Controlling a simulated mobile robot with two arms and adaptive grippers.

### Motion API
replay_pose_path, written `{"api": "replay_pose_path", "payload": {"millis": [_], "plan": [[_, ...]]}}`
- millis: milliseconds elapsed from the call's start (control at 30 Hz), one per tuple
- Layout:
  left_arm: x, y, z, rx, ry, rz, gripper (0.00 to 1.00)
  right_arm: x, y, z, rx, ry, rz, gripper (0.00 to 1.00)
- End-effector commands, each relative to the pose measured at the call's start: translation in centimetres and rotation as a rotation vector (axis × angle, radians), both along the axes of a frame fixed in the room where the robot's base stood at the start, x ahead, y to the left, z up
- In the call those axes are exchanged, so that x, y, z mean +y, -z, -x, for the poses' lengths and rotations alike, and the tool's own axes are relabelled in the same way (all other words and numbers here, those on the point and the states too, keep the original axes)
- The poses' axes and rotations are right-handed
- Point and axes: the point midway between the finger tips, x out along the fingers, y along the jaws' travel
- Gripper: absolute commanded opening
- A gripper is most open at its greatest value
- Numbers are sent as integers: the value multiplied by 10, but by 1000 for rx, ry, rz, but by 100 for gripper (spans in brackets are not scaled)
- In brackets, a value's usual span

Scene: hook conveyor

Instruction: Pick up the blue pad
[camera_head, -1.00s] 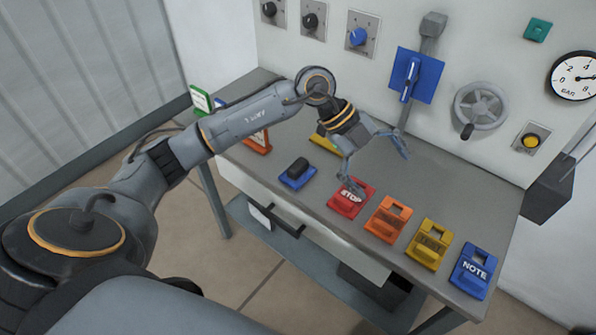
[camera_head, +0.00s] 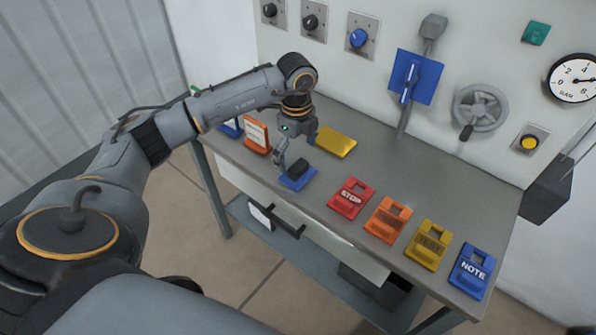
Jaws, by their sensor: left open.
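The blue pad (camera_head: 290,184), a flat blue plate with a black block (camera_head: 299,166) on top, lies near the front edge of the grey table. My left gripper (camera_head: 290,161) is open and points down just above and behind the pad. One finger shows at the pad's left side; the other is hard to make out. I cannot tell whether a finger touches the pad. My right gripper is not in view.
A row of tags lies to the right: red STOP (camera_head: 351,199), orange (camera_head: 388,220), yellow (camera_head: 428,245) and blue NOTE (camera_head: 470,271). A yellow piece (camera_head: 336,143) lies behind the gripper. An orange-framed sign (camera_head: 256,135) stands left. The table's back right is clear.

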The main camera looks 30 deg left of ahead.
Motion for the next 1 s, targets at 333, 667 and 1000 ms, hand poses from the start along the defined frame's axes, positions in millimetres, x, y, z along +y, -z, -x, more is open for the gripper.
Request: {"api": "replay_pose_path", "payload": {"millis": [333, 667, 1000], "plan": [[-2, 44, -4, 3, 0, 1, 100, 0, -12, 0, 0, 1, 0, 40], [-2, 53, -4, 0, 1, 1, 100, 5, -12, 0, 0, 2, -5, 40], [-2, 53, -4, 1, 1, 0, 31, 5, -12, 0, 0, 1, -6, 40]]}}
